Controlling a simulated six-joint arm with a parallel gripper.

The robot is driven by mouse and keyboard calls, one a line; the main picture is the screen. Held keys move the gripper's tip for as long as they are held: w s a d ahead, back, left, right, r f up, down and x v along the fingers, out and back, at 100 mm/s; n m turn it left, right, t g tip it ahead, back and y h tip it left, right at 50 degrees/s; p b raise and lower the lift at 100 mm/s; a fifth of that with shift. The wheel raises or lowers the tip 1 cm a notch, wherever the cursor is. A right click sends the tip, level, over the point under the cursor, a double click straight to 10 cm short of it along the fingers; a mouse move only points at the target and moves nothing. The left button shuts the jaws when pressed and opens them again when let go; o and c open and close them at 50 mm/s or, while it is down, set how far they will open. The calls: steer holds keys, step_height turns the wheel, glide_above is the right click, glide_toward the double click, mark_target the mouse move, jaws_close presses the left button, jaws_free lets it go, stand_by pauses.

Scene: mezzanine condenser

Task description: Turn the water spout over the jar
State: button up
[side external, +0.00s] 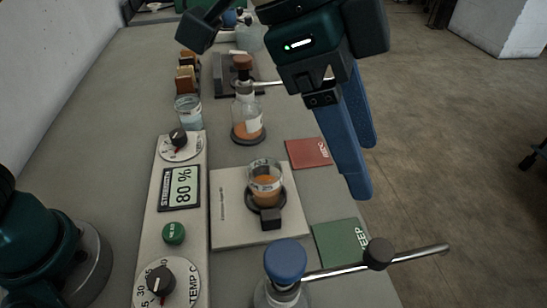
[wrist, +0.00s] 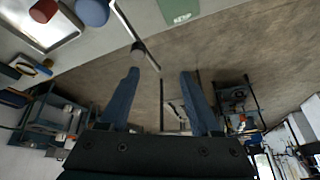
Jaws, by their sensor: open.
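A bottle with a blue cap (side external: 286,260) stands at the front of the bench in the side view. Its thin metal spout (side external: 328,269) points right, past the bench edge and away from the jar, with a dark knob (side external: 378,253) on it. The blue cap (wrist: 92,11) and the knob (wrist: 138,47) also show in the wrist view. A glass jar (side external: 265,181) with orange contents stands on the pale scale (side external: 229,225). My gripper (side external: 362,170) is open and empty, above the bench's right edge and apart from the knob.
An orange-capped bottle (side external: 248,115) with its own rod stands farther back. A control panel (side external: 154,225) reading 80 % lies left of the scale. Red (side external: 309,153) and green (side external: 342,244) cards lie along the right edge. Open floor lies beyond.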

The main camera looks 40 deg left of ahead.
mark_target(381, 248)
steer(key=shift+m+g, duration=0.5)
steer(key=shift+g, duration=0.1)
steer(key=s+d+f, duration=0.1)
steer(key=d+f, duration=0.1)
steer(key=s+d+f, duration=0.1)
steer(key=f, duration=0.1)
steer(key=shift+s+d, duration=0.15)
steer(key=shift+s, duration=0.15)
steer(key=shift+x, duration=2.3)
jaws_close()
